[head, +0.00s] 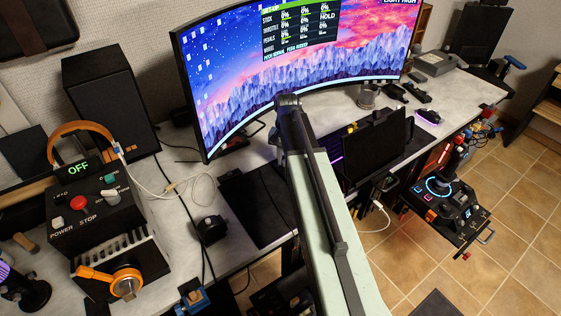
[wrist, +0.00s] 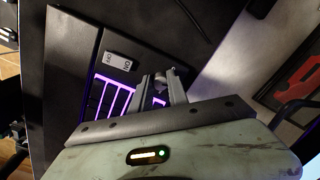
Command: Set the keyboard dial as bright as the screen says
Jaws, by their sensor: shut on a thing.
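The curved screen (head: 300,65) stands at the back of the desk in the head view. Text at its top right reads "LIGHT HIGH", partly cut off by the frame edge. The keyboard (wrist: 85,65) is dark with purple-lit keys (wrist: 112,97) in the wrist view; some purple glow shows beside my arm in the head view. My gripper (wrist: 168,84) is over the keyboard, its fingers shut on a small grey dial (wrist: 160,77), mostly hidden between them. I cannot read the dial's setting. My gripper is hidden in the head view.
A black control box (head: 95,210) with an "OFF" display, a red stop button and an orange-handled switch (head: 122,284) stands at left. A joystick panel (head: 440,195) is at right. A mouse (head: 428,116) and cables lie on the desk.

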